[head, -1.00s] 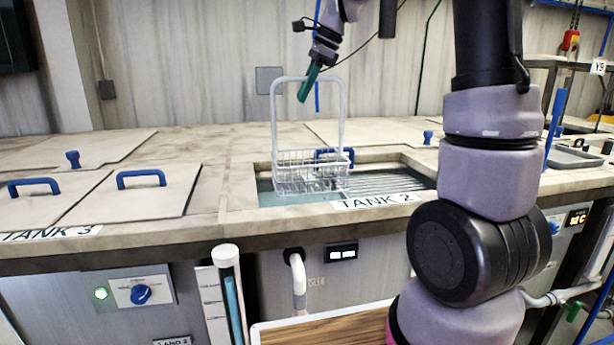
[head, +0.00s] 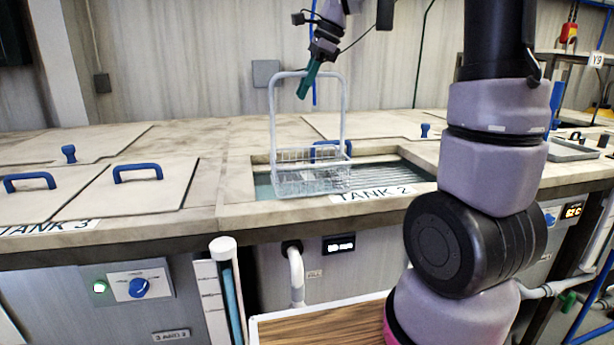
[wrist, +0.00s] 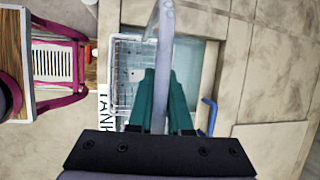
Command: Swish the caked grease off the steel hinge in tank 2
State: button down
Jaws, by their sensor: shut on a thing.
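My gripper (head: 308,80) is shut on the tall handle of a white wire basket (head: 312,183), near its top. In the wrist view the green fingers (wrist: 163,100) sit around the handle. The basket hangs upright in the opening of tank 2 (head: 385,180), over its left part. Its lower part looks blurred, and I cannot tell how deep it sits in the blue-green liquid. A small pale piece (wrist: 135,75), perhaps the steel hinge, shows inside the basket in the wrist view. Grease on it is too small to make out.
Closed lids with blue handles (head: 138,172) cover tank 3 on the left. A blue handle stands behind the basket. A wooden-topped surface (head: 325,325) lies in front, beside a clear tube (head: 228,285). A grey tray (head: 570,152) is at the right.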

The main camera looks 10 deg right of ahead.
jog(key=d, duration=0.6)
dwell(0.3)
dwell(0.4)
jog(key=a, duration=1.2)
dwell(0.4)
jog(key=shift+w, duration=0.1)
dwell(0.3)
